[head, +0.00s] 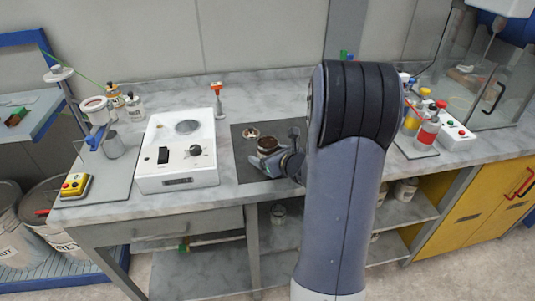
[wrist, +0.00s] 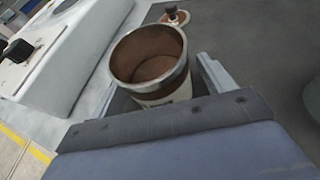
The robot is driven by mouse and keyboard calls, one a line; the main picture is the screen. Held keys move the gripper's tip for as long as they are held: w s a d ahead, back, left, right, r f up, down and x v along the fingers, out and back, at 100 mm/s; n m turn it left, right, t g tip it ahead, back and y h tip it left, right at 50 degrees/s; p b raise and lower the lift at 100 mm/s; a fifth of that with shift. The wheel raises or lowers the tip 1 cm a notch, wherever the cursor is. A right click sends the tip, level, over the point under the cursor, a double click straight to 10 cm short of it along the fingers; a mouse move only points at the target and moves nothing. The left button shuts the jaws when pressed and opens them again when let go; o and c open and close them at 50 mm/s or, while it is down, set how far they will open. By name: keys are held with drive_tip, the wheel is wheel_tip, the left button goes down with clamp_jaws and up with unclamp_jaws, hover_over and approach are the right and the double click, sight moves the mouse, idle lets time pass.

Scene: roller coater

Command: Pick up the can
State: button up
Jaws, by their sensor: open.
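The can (head: 267,147) is an open-topped round tin with a brown inside, standing on a dark grey mat (head: 242,172) on the marble-look bench. In the wrist view the can (wrist: 150,62) is close up, with a pale lower wall and a brown band. My gripper (head: 271,163) is open at the can, low beside it. In the wrist view one finger (wrist: 213,76) shows at the can's right side; the other is largely hidden. I cannot tell whether the fingers touch the can. My arm covers part of the bench to the right.
A small lid-like disc with a knob (head: 252,133) lies just behind the can. A white box device with a dial (head: 178,150) stands left of the mat. An orange-topped tool (head: 217,98) stands behind. Bottles (head: 427,132) stand at the right.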

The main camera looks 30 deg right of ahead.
drive_tip(key=shift+w+f, duration=0.1)
drive_tip(key=shift+w, duration=0.15)
drive_tip(key=shift+c, duration=0.3)
drive_tip(key=c, duration=1.1)
wheel_tip(320, 180, up, 10)
drive_tip(key=shift+r+p, duration=0.1)
drive_tip(key=shift+p, duration=0.85)
